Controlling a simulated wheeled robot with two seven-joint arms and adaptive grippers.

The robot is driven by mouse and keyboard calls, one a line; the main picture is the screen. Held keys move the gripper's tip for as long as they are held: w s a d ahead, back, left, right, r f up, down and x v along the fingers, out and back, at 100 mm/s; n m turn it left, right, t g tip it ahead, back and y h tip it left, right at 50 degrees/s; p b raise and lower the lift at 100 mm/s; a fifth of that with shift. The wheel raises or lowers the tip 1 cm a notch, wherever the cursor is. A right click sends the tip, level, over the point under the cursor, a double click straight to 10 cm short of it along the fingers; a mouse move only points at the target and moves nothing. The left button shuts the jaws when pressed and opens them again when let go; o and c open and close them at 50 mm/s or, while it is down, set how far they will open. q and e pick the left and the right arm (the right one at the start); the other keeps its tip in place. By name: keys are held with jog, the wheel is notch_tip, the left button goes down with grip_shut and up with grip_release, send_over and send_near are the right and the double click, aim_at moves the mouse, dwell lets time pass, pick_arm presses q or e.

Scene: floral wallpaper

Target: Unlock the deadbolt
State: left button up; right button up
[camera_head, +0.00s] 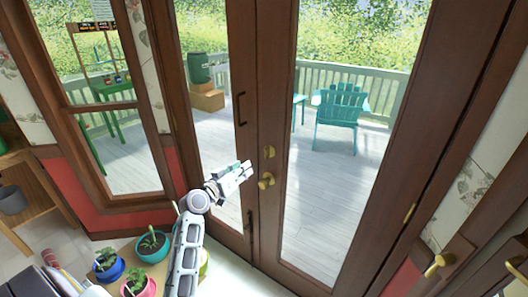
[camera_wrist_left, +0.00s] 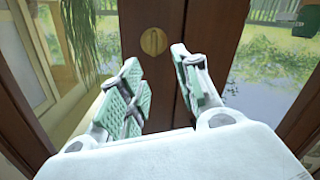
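In the left wrist view the deadbolt (camera_wrist_left: 153,41) is a round brass plate with an upright thumb-turn, beyond the gap between the fingertips. My left gripper (camera_head: 247,168) is just left of the deadbolt and knob in the head view. In the left wrist view my left gripper (camera_wrist_left: 156,62) is open, with nothing between its green-padded fingers. The fingers appear apart from the deadbolt. My right gripper is out of view.
Potted plants (camera_head: 152,245) stand at the lower left, near my left arm. A dark vertical handle (camera_head: 240,108) is on the left door panel. A brass handle (camera_head: 438,264) is at the lower right. A deck with a teal chair (camera_head: 340,108) lies beyond the glass.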

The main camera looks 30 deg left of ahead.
aim_at(265, 150)
pick_arm(q)
jog(key=m, duration=0.1)
jog(key=r+m, duration=0.1)
jog(key=m, duration=0.2)
jog(key=shift+d+r+t+h, duration=0.15)
jog(key=shift+d+t+h, duration=0.15)
jog(key=shift+h, duration=0.1)
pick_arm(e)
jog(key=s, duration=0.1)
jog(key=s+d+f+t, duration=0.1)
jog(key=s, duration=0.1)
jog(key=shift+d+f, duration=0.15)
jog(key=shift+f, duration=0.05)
pick_arm(q)
jog(key=shift+w, duration=0.1)
